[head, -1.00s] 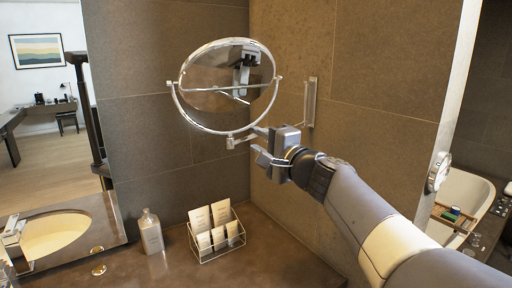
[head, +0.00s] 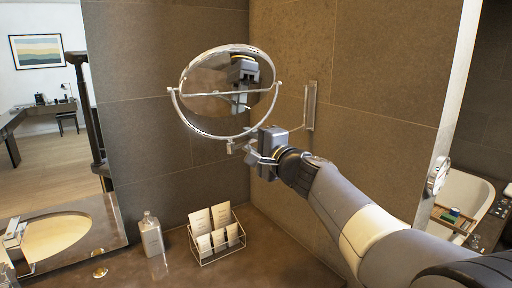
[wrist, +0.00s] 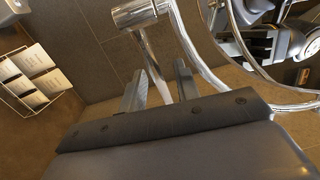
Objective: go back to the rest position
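My gripper (head: 252,154) is just below the round chrome vanity mirror (head: 212,88), beside the mirror's wall bracket. In the wrist view its two fingers (wrist: 160,86) stand apart. The chrome mirror bracket (wrist: 152,52) shows between and beyond them. I cannot tell whether a finger touches it. Nothing is seen held. The arm stretches in from the lower right, and the mirror glass reflects the gripper.
A sink (head: 56,238) is at the left. Tiled walls (head: 385,85) are close behind the gripper. A bathtub (head: 466,197) is at the right.

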